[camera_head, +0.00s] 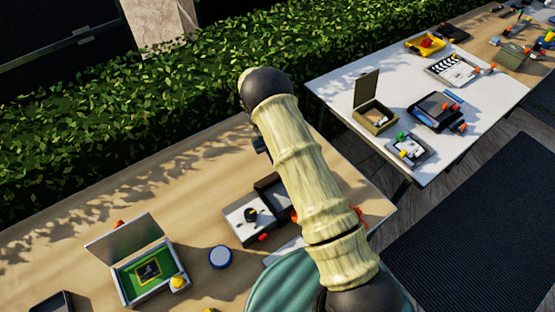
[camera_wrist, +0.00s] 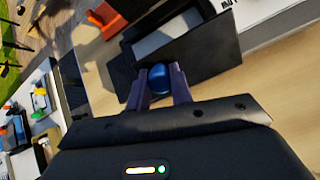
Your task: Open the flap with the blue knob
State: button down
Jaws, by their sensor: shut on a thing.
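The blue knob (camera_wrist: 158,80) sits between the two purple fingers of my gripper (camera_wrist: 160,84) in the wrist view, and the gripper is shut on it. Directly beyond the knob is a black case (camera_wrist: 213,45) with dark panels and a light grey surface showing between them. The knob is at the near side of this case. I cannot tell how far its flap stands open. In the head view the black case (camera_head: 272,186) is partly hidden behind my arm, and the knob and fingertips are hidden there.
A white table (camera_head: 340,85) with several devices is at the right.

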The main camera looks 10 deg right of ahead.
jog(key=shift+w+a+g, duration=0.1)
jog(key=shift+w+g, duration=0.2)
jog(key=c, duration=1.2)
grip_release()
jog(key=shift+c, duration=0.2)
